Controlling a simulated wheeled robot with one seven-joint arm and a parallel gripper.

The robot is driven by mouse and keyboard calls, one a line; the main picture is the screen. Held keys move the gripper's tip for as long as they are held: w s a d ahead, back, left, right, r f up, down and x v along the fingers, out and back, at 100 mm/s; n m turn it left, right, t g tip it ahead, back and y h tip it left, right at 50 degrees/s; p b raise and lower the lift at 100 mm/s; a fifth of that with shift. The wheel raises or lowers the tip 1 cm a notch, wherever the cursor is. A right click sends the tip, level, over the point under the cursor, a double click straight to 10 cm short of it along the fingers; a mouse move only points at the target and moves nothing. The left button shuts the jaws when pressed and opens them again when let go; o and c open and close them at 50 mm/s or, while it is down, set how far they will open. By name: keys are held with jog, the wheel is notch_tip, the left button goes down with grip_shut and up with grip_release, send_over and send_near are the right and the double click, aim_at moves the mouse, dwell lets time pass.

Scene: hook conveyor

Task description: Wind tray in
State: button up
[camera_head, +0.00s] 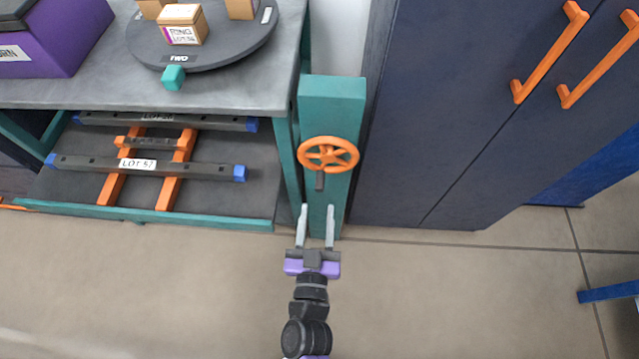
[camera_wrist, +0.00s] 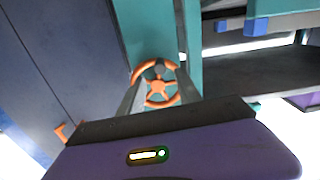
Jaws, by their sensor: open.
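An orange spoked handwheel (camera_head: 328,154) sits on the front of a teal post (camera_head: 331,100). A short dark grip sticks out below its hub. My gripper (camera_head: 317,208) is open and empty, its two grey fingers pointing at the post just below the wheel. In the wrist view the handwheel (camera_wrist: 158,84) shows between and beyond the fingers; I cannot tell whether they touch it. The tray (camera_head: 200,218), dark with a teal front rim, is left of the post, under the grey worktop. It holds dark blue-tipped bars and orange crosspieces, with a "LOT 57" label.
The grey worktop (camera_head: 60,92) carries a dark turntable (camera_head: 225,50) with small boxes and a teal knob, and a purple box (camera_head: 60,35). A dark blue cabinet (camera_head: 450,110) with orange handles stands right of the post. The floor in front is clear.

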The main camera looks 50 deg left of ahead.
aim_at(319, 191)
jog(key=b+x, duration=0.1)
jog(key=x, duration=0.6)
jog(key=shift+w+a, duration=0.2)
jog(key=shift+a, duration=0.1)
grip_shut()
dwell(1.2)
